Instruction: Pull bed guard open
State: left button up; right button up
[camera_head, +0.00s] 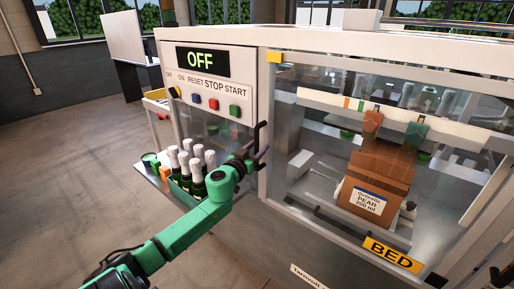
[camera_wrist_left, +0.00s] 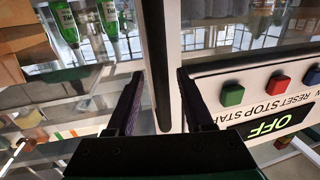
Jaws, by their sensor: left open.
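The bed guard (camera_head: 262,186) is a clear panel in a light frame on the machine's front, with a yellow BED sign (camera_head: 392,254) low at its right. It looks closed. My left gripper (camera_head: 262,143) is at the guard's left edge, by the control panel. In the left wrist view my left gripper (camera_wrist_left: 158,105) is open, with a dark upright bar (camera_wrist_left: 156,60), apparently the guard's handle, between its fingers. I cannot tell whether the fingers touch it. My right gripper is not in view.
The control panel (camera_head: 208,92) has an OFF display and coloured buttons close to my left gripper. Several white-topped green bottles (camera_head: 196,165) stand on a shelf beside my left forearm. A brown Pear box (camera_head: 377,180) is behind the guard. Open floor lies at left.

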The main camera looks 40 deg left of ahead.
pick_arm(q)
jog(key=shift+a, duration=0.1)
grip_shut()
dwell(1.2)
